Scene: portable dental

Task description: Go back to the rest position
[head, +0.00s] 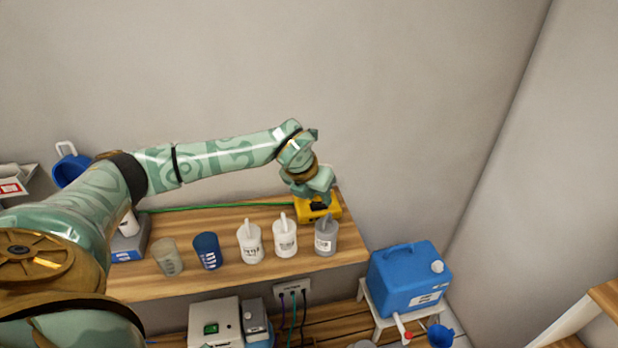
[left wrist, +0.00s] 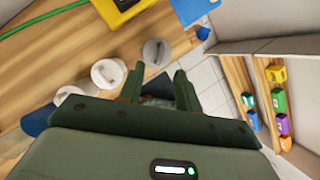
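My left arm reaches in from the left in the head view, with its left gripper (head: 320,203) above the far right part of the wooden shelf, in front of the yellow box (head: 330,207). In the left wrist view the two fingers of the left gripper (left wrist: 158,84) stand apart with nothing held between them. A grey bottle (left wrist: 157,52) and a white bottle (left wrist: 108,72) are below and beyond the fingers, apart from them. My right gripper shows in neither view.
The wooden shelf (head: 205,288) carries a beige cup (head: 168,258), a blue cup (head: 207,252) and several bottles along its front. A blue jug (head: 410,282) stands on a low white stand to the right. Walls close in behind and right.

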